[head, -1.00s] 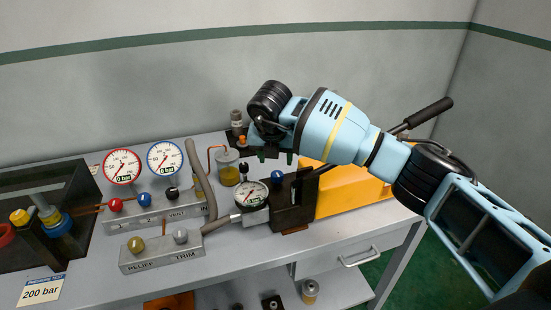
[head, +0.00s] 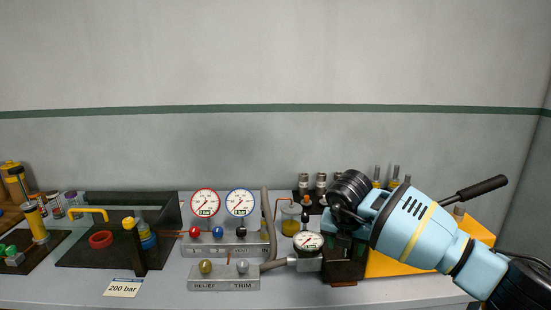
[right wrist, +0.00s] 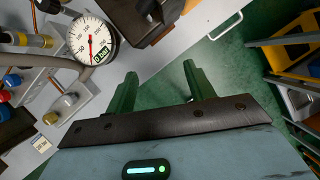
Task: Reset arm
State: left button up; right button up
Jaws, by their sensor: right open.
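My right arm reaches in from the right in the head view, over the right part of the bench. Its gripper is mostly hidden there behind the dark wrist. In the right wrist view my right gripper (right wrist: 158,92) shows two green fingers standing apart with nothing between them. Past the fingers are the bench edge and green floor. A round pressure gauge (right wrist: 92,40) lies to the left of the fingers, apart from them; it also shows in the head view (head: 308,242). My left gripper is not in view.
The grey bench (head: 165,295) holds a valve block with red-rimmed (head: 205,203) and blue-rimmed (head: 240,203) gauges, and a relief and trim block (head: 223,283). A yellow pump body (head: 400,264) with a black-gripped lever (head: 482,187) stands right. A dark tray (head: 80,258) lies left.

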jog(key=s+a+f+n+g+y, duration=0.3)
jog(key=s+a+f+y, duration=0.45)
jog(key=a+f, duration=0.4)
jog(key=s+a+r+m+y, duration=0.2)
jog(key=s+a+m+y, duration=0.1)
jog(key=s+a+y, duration=0.85)
jog(key=s+d+f+m+t+h, duration=0.2)
jog(key=d+f+m+t+h, duration=0.25)
jog(key=d+m+t, duration=0.5)
jog(key=s+d+f+m+t+h, duration=0.1)
jog(key=d+f+m+t+h, duration=0.4)
jog(key=m, duration=0.7)
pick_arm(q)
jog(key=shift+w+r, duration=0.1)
pick_arm(e)
jog(key=s+d+f+m+g+h, duration=0.3)
jog(key=s+d+f, duration=0.3)
jog(key=s, duration=0.3)
jog(key=s+d+f+m+g+h, duration=0.3)
jog(key=s+d+f, duration=0.3)
jog(key=s+f, duration=0.2)
jog(key=shift+s+f+m, duration=0.35)
jog(key=shift+s+m, duration=0.2)
jog(key=shift+m, duration=0.2)
